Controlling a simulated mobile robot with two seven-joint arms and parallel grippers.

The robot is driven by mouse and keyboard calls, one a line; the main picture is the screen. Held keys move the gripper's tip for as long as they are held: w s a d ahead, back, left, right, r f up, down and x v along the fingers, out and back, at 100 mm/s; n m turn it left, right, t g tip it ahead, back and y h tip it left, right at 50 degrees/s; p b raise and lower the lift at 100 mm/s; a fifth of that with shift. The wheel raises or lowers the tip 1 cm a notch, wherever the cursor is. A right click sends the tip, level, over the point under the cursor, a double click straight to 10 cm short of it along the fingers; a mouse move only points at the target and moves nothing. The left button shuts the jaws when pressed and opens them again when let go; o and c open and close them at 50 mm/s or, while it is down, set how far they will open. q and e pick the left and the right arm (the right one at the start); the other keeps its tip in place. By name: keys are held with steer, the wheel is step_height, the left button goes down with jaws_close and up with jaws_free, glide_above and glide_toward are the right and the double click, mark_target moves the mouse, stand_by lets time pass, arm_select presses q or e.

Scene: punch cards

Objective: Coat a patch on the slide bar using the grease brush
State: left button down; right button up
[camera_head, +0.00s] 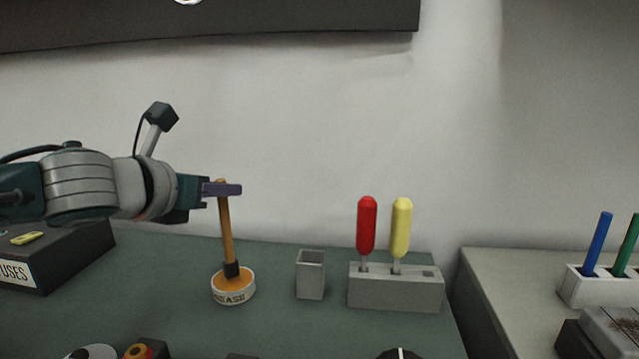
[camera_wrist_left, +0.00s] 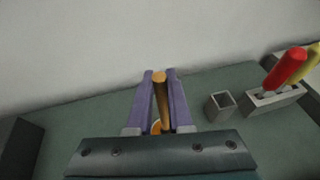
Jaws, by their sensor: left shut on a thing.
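The grease brush (camera_head: 226,230) has a wooden handle and a dark head. It stands nearly upright, with its head at the orange grease in the round tin labelled as grease (camera_head: 233,297). My left gripper (camera_head: 224,188) is shut on the upper end of the handle. In the left wrist view the purple fingers (camera_wrist_left: 160,95) lie on both sides of the handle (camera_wrist_left: 160,88); the brush head is hidden there. I cannot make out the slide bar for certain in either view. My right gripper is not in view.
A small grey open holder (camera_head: 310,274) stands right of the tin. A grey block (camera_head: 395,290) holds a red-handled tool (camera_head: 366,226) and a yellow-handled tool (camera_head: 401,228). A dark fuses box (camera_head: 62,262) stands left. A white rack (camera_head: 590,287) with blue and green sticks is far right.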

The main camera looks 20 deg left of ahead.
arm_select(q)
steer(key=shift+f, duration=0.4)
steer(key=shift+f, duration=0.1)
stand_by(1.3)
step_height(320, 180, up, 7)
steer(key=p, duration=0.8)
steer(key=shift+r, duration=0.2)
steer(key=shift+f, duration=0.1)
steer(key=shift+f, duration=0.1)
